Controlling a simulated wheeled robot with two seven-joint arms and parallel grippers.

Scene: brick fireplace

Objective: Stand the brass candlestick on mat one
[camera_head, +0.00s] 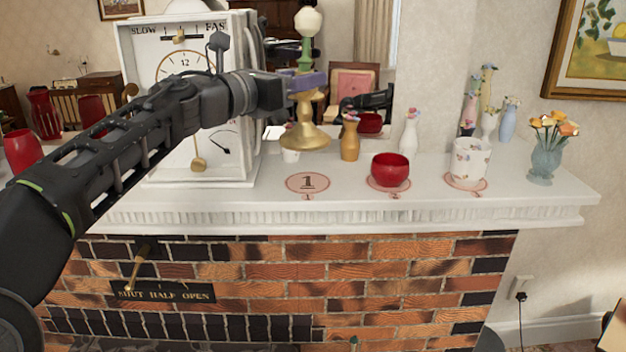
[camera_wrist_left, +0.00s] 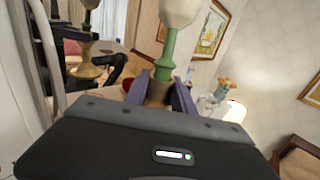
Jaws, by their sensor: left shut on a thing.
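The brass candlestick (camera_head: 305,136) has a wide round brass foot, a green stem and a pale rounded top. My left gripper (camera_head: 305,82) is shut on it by the middle, with purple fingers around the stem. It hangs roughly upright above the white mantel, its foot apart from the shelf. Mat one (camera_head: 307,183) is a flat pink disc marked 1, bare, lower in the picture than the foot. In the left wrist view the candlestick (camera_wrist_left: 168,55) stands between the fingers of the gripper (camera_wrist_left: 158,93); its foot is hidden there. My right gripper is not seen.
On the mantel (camera_head: 240,203), a big white clock (camera_head: 140,60) stands left. A red bowl (camera_head: 390,169) and a patterned white pot (camera_head: 470,158) sit on mats to the right. A mirror backs the shelf.

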